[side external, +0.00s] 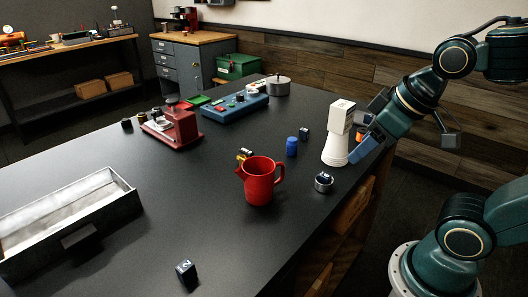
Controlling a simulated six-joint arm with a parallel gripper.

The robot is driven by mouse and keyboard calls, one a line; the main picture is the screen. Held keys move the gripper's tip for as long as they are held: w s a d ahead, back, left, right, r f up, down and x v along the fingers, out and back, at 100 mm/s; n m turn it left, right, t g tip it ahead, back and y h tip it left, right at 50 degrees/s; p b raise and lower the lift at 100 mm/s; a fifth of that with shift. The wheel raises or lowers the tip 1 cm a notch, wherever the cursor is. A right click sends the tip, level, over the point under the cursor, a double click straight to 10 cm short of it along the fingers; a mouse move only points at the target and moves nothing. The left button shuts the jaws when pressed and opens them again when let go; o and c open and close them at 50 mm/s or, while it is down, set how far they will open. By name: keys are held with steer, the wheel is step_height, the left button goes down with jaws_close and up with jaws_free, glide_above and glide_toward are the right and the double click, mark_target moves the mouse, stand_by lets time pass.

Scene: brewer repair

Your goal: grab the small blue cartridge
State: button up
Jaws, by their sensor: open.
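The small blue cartridge (291,146) stands upright on the dark tabletop, right of the red pitcher and left of a white cone-shaped stand. My gripper (364,130) is open at the right edge of the table, beside the white stand and the white box on it. It is to the right of the cartridge and apart from it. One blue finger shows clearly; the other is partly hidden. I cannot tell whether the gripper touches the stand or box.
A red pitcher (259,182), white stand (335,150), white box (341,115), dark ring-like part (323,183) and black cube (305,135) surround the cartridge. A grey open tray (120,215) lies left. The front middle of the table is mostly clear.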

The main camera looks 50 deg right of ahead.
steer(key=w+d+f+n+h, duration=0.25)
steer(key=w+d+n, duration=0.2)
steer(key=w, duration=0.35)
steer(key=n+t+h, duration=0.2)
steer(key=n+h, duration=0.3)
steer(key=n, duration=0.7)
glide_toward(291, 140)
steer(key=s+d, duration=0.3)
steer(key=d, duration=0.1)
steer(key=w+f+n, duration=0.1)
steer(key=n, duration=0.2)
steer(key=w+f+n+t, duration=0.1)
steer(key=n, duration=0.1)
steer(key=w+f+n+t, duration=0.1)
steer(key=w+n, duration=0.1)
steer(key=n, duration=0.1)
steer(key=shift+f+n+h, duration=0.1)
steer(key=shift+n+h, duration=0.15)
steer(key=shift+n, duration=0.1)
steer(key=shift+w+a+f+n+t, duration=0.15)
steer(key=shift+f+n+t, duration=0.1)
steer(key=shift+n, duration=0.3)
steer(key=shift+w+a+f+n+t, duration=0.1)
steer(key=shift+w+f+n+t, duration=0.15)
steer(key=shift+n, duration=0.3)
steer(key=shift+x, duration=1.15)
steer(key=shift+d, duration=0.1)
steer(key=shift+x, duration=2.45)
